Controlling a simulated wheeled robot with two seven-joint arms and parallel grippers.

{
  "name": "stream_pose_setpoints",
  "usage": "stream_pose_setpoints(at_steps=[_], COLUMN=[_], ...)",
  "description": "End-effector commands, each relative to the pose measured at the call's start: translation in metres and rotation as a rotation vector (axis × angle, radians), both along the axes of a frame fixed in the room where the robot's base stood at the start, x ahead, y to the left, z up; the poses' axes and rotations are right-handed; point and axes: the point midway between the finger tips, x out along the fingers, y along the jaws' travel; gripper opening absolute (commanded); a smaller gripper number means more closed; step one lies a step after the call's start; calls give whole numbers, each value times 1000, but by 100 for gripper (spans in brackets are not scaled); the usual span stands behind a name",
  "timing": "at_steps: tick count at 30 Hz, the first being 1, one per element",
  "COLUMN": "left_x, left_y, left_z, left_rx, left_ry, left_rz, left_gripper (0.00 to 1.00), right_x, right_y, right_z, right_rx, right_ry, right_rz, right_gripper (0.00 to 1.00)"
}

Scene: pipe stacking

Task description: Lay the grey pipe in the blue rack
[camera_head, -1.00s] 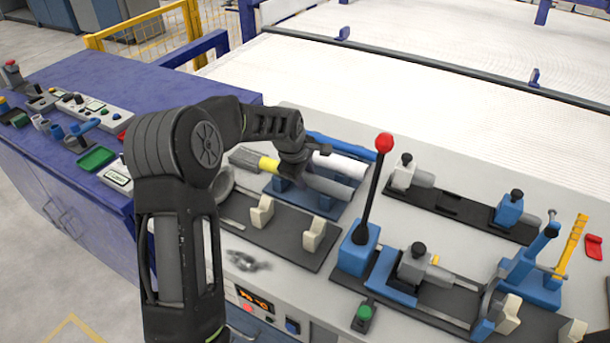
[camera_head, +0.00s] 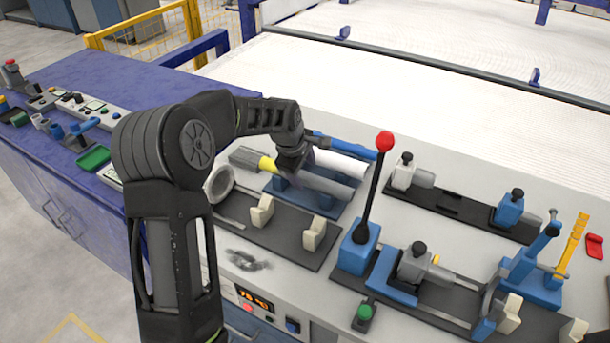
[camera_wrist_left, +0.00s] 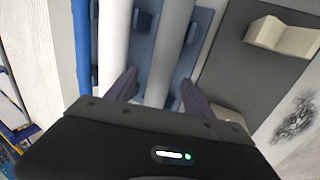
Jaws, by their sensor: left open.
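The grey pipe (camera_head: 330,187) lies in the blue rack (camera_head: 328,205), next to a white pipe (camera_head: 340,164). My left gripper (camera_head: 286,172) is over the rack, and its fingertips are hard to make out in the head view. In the left wrist view, my left gripper (camera_wrist_left: 158,85) is open, with one finger on each side of the grey pipe (camera_wrist_left: 169,50). The blue rack (camera_wrist_left: 143,48) shows on both sides of it. I cannot tell how high the fingertips are above the rack. My right gripper is not in view.
A blue bar (camera_head: 340,146) lies behind the white pipe. A dark fixture with cream supports (camera_head: 262,210) stands in front of the rack. A red-knobbed lever (camera_head: 371,190) rises to the right. Clamp fixtures (camera_head: 418,262) fill the right side.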

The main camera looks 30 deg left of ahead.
Motion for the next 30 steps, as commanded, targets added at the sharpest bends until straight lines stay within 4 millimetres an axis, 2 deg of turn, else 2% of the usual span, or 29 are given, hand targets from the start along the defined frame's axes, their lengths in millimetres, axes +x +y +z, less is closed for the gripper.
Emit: stream_pose_setpoints(at_steps=[6,10,30], left_x=[-14,-19,-21], left_y=[0,-1,-1], left_z=[34,47,55], left_rx=[0,0,-1], left_ry=[-4,-3,0], left_rz=[0,0,0], left_gripper=[61,61,61], right_x=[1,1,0], right_y=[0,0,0], right_z=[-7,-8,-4], right_rx=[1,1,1], right_ry=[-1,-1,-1], right_rz=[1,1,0], right_gripper=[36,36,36])
